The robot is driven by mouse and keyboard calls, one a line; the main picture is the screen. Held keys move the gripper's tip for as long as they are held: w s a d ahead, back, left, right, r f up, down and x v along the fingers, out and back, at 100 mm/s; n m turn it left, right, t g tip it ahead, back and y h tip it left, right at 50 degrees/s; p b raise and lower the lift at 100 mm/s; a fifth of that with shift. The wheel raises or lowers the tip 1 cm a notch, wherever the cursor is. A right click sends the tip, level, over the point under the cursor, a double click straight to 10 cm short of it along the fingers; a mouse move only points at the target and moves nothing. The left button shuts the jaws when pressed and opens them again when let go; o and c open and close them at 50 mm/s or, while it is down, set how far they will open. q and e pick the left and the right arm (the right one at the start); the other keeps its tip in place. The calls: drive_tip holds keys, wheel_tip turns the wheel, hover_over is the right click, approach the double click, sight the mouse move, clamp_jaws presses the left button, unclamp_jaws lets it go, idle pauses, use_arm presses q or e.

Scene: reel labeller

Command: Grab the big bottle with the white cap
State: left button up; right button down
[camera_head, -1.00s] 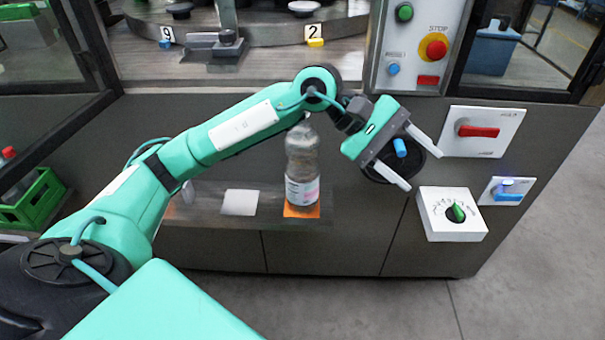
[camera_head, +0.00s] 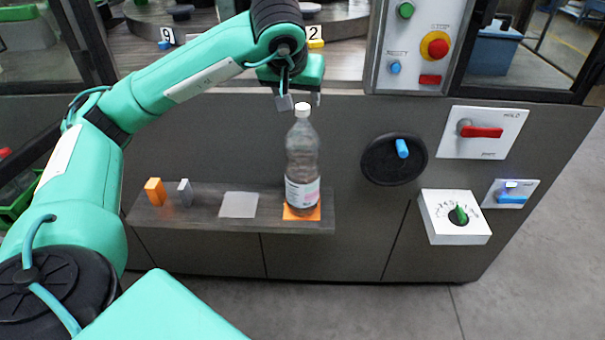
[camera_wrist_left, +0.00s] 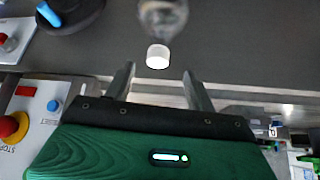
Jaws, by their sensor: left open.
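The big clear bottle (camera_head: 302,165) with a white cap (camera_head: 302,109) stands upright on an orange square (camera_head: 325,213) on the grey shelf. My left gripper (camera_head: 298,102) is open just above and behind the cap in the head view. In the left wrist view the white cap (camera_wrist_left: 158,57) shows ahead of the two spread fingertips (camera_wrist_left: 158,72), roughly between them, with the bottle's clear shoulder (camera_wrist_left: 163,17) beyond. Nothing is between the fingers' inner faces that I can see. My right gripper is not in view.
The grey shelf (camera_head: 150,212) also holds an orange block (camera_head: 155,191), a small grey block (camera_head: 186,192) and a pale square (camera_head: 239,205). Right of the bottle are a black disc with a blue handle (camera_head: 402,149), a white dial box (camera_head: 453,228) and a red switch (camera_head: 480,131).

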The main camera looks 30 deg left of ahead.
sight(304, 116)
use_arm(q)
drive_tip(key=x, duration=0.7)
drive_tip(key=shift+d+f, duration=0.15)
drive_tip(key=shift+f, duration=0.25)
drive_tip(key=shift+w+f, duration=0.15)
drive_tip(key=shift+f, duration=0.1)
drive_tip(key=shift+c, duration=1.4)
clamp_jaws()
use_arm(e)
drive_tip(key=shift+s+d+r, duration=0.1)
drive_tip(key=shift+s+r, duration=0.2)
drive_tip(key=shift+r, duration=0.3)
use_arm(q)
drive_tip(key=shift+f, duration=0.15)
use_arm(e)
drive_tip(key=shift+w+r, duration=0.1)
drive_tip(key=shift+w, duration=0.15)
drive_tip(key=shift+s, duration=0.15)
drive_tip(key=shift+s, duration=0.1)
